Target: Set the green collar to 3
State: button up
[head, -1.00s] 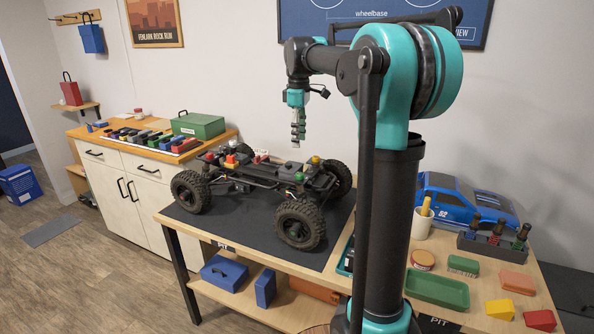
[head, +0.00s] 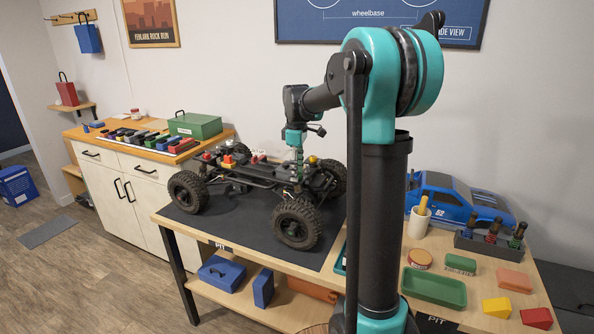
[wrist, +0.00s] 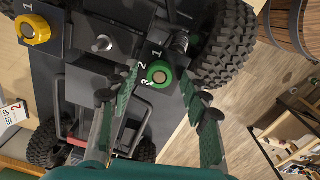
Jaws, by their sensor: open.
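The green collar (wrist: 159,74) is a ring around a tan round centre on the dark chassis of the crawler (head: 262,176). White numerals 1, 2 and 3 run around its left side in the wrist view. I cannot tell which numeral the collar is set to. My gripper (wrist: 160,86) is open, with one finger on each side of the collar and visible gaps between. In the head view my gripper (head: 297,168) points down at the chassis's near right end and hides the collar.
A yellow collar (wrist: 33,29) with a numeral 1 sits on the chassis at the upper left of the wrist view. A knobbly tyre (wrist: 222,42) stands close to the right of the green collar. The dark mat (head: 238,222) is clear around the crawler.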

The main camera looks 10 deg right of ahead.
jog(key=shift+c, duration=0.2)
grip_shut()
jog(key=shift+m, duration=0.3)
jog(key=m, duration=0.4)
jog(key=shift+m, duration=0.3)
jog(key=m, duration=0.4)
jog(key=shift+m, duration=0.3)
jog(key=m, duration=1.4)
